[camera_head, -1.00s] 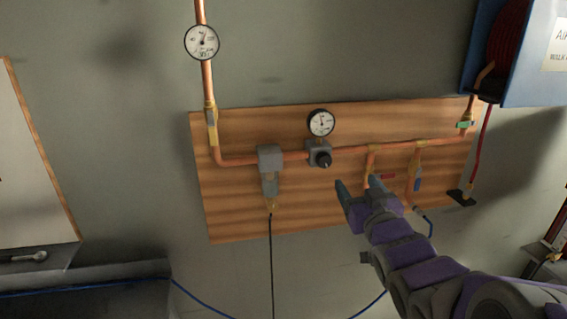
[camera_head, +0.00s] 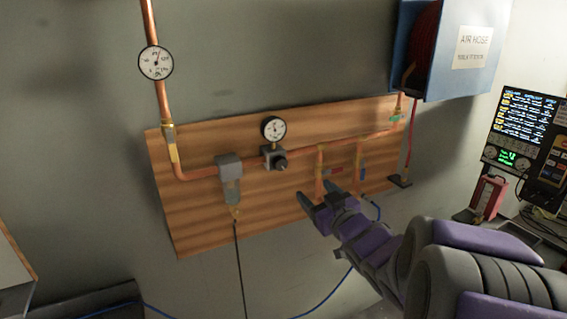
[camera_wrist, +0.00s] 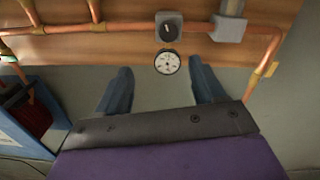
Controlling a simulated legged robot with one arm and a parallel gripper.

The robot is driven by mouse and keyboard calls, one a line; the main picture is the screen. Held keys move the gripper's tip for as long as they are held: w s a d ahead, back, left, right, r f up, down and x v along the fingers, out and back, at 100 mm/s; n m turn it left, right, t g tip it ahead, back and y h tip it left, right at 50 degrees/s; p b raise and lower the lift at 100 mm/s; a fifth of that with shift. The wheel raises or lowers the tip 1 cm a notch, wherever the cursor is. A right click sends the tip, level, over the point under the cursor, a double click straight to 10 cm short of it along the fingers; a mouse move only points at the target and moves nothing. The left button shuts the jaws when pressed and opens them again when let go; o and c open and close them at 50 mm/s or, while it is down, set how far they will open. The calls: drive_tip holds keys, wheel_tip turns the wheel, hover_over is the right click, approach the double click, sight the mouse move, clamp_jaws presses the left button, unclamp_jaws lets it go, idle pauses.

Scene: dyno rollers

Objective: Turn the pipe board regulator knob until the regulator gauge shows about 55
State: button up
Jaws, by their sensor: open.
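The regulator knob (camera_head: 281,164) is a dark round knob on a grey block (camera_head: 268,152) on the wooden pipe board (camera_head: 190,227). The round white regulator gauge (camera_head: 274,128) sits just above it; its reading is too small to tell. In the wrist view the knob (camera_wrist: 169,30) and gauge (camera_wrist: 167,63) appear upside down, ahead of my fingers. My gripper (camera_head: 317,195) is open and empty, below and right of the knob and apart from it. In the wrist view my gripper (camera_wrist: 160,88) has its fingers spread on both sides of the gauge's line.
A second gauge (camera_head: 156,62) is on the vertical copper pipe at upper left. A grey filter (camera_head: 230,168) hangs left of the knob. Valves with red (camera_head: 332,171) and blue (camera_head: 362,174) handles are to the right. A blue hose box (camera_head: 455,50) juts out at upper right.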

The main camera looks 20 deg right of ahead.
drive_tip(key=w+a+p, duration=0.3)
drive_tip(key=p, duration=0.7)
approach(281, 165)
drive_tip(key=w, duration=0.4)
drive_tip(key=w+a, duration=0.1)
drive_tip(key=w, duration=0.1)
drive_tip(key=shift+w, duration=0.1)
drive_tip(key=shift+w+d, duration=0.45)
drive_tip(key=shift+w, duration=0.15)
drive_tip(key=shift+w+d, duration=0.4)
drive_tip(key=shift+w, duration=0.2)
drive_tip(key=shift+w+d, duration=0.25)
drive_tip(key=shift+a+r, duration=0.1)
drive_tip(key=shift+a, duration=0.8)
drive_tip(key=shift+c, duration=1.6)
drive_tip(key=shift+d, duration=0.55)
drive_tip(key=c, duration=0.5)
drive_tip(key=shift+a, duration=0.2)
drive_tip(key=shift+c, duration=1.2)
